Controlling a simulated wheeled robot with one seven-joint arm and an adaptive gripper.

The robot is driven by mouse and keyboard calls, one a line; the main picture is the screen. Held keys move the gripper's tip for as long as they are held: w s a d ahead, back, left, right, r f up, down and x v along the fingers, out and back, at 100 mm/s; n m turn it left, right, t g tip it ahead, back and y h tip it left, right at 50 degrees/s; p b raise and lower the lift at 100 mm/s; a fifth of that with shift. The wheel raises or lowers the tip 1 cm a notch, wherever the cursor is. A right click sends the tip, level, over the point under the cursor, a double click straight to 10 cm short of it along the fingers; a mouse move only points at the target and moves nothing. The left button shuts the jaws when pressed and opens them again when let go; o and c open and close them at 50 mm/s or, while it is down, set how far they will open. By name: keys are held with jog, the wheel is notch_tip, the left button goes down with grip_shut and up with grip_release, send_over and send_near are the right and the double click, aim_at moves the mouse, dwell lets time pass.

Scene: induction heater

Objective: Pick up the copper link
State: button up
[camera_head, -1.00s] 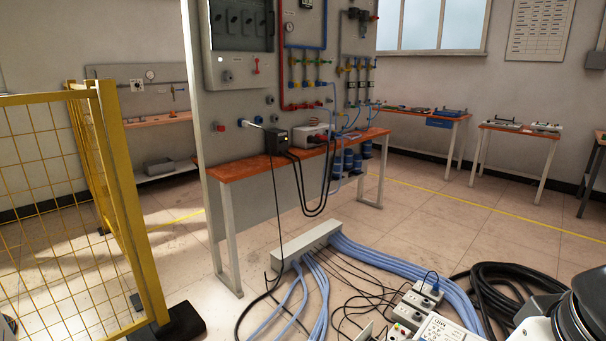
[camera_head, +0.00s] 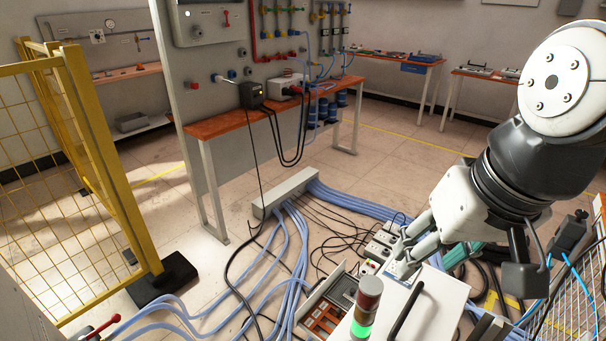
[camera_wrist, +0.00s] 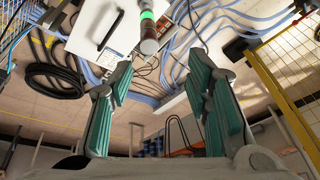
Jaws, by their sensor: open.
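My gripper (camera_head: 406,250) is at the right in the head view, reaching down-left above the white cabinet. In the wrist view my gripper (camera_wrist: 160,62) shows two teal-padded fingers spread wide, with nothing between them. Copper-coloured pieces (camera_head: 323,318) lie in an open compartment at the left of the white cabinet (camera_head: 440,308) in the head view. They are small and partly cut off, and I cannot tell whether one is the copper link. The gripper is apart from them, up and to the right. No copper link is clear in the wrist view.
A signal lamp (camera_head: 365,305) with a green light stands on the cabinet, beside a black handle (camera_head: 406,311). Blue hoses (camera_head: 290,265) and black cables cover the floor. A yellow mesh fence (camera_head: 95,150) stands left. A panel with an orange bench (camera_head: 225,122) is behind.

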jog(key=w+a+f+m+g+y+b, duration=0.15)
jog(key=w+f+b, duration=0.25)
jog(key=w+f, duration=0.4)
jog(key=w+f+m+b, duration=0.35)
jog(key=w+f, duration=0.25)
jog(key=w, duration=0.4)
jog(key=m+g+h+b, duration=0.2)
jog(key=m+b, duration=0.5)
jog(key=b, duration=1)
send_over(339, 309)
jog(key=s, duration=0.1)
notch_tip(339, 309, down, 50)
jog(key=f+b, duration=0.1)
jog(key=f, duration=0.2)
jog(key=f+b, duration=0.1)
jog(key=f, duration=0.3)
jog(key=shift+s+a+f, duration=0.15)
jog(key=shift+a+f, duration=0.05)
jog(key=shift+m, duration=0.3)
jog(key=shift+w+d+f+b, duration=0.15)
jog(key=shift+f+b, duration=0.4)
jog(key=shift+f, duration=0.45)
jog(key=shift+w+f+b, duration=0.2)
jog(key=shift+f+b, duration=0.3)
jog(key=shift+f, duration=0.5)
jog(key=shift+w+d+f+b, duration=0.15)
jog(key=shift+f+b, duration=0.4)
jog(key=shift+f, duration=0.45)
jog(key=shift+a, duration=0.1)
jog(key=shift+c, duration=0.4)
